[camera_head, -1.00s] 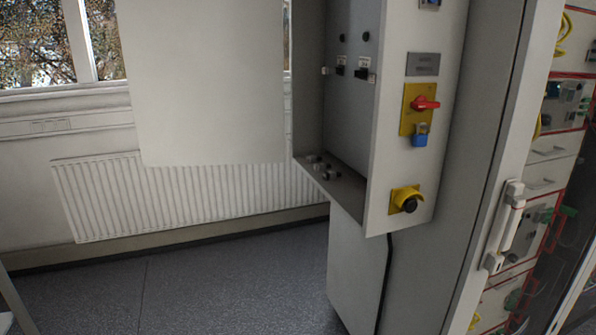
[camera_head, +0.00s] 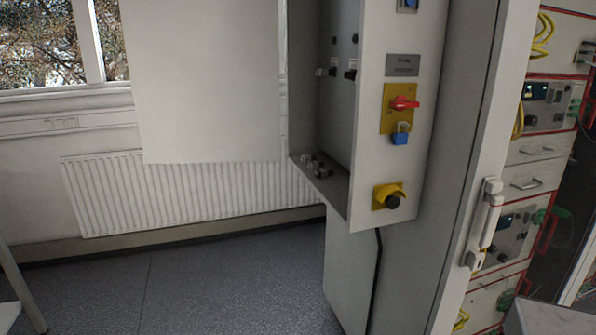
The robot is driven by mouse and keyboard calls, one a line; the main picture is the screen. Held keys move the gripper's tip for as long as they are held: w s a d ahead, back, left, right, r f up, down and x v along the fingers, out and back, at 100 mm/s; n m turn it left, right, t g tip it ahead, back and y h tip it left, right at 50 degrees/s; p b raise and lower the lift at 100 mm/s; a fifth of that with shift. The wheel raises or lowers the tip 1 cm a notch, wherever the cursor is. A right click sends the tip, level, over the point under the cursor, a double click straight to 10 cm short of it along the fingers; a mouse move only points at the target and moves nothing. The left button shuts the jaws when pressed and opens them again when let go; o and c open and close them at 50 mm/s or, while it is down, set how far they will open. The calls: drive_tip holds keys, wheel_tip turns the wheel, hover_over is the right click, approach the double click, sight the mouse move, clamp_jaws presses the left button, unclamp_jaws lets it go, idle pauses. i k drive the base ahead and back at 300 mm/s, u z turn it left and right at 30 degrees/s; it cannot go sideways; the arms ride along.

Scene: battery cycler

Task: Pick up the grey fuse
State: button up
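Several small grey and dark cylindrical pieces (camera_head: 318,167) lie on the bottom ledge of the open cabinet compartment. They are too small to tell which one is the grey fuse. Two dark fittings with white labels (camera_head: 349,69) sit on the compartment's inner wall. My gripper is not in view.
The cabinet front (camera_head: 400,150) carries a red rotary switch (camera_head: 403,103), a blue padlock (camera_head: 400,137) and a black button on a yellow base (camera_head: 389,197). A white door with a handle (camera_head: 485,225) stands at right.

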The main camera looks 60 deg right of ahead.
sight(311, 166)
drive_tip(key=z, duration=0.2)
drive_tip(key=i, duration=1)
drive_tip(key=u, duration=0.2)
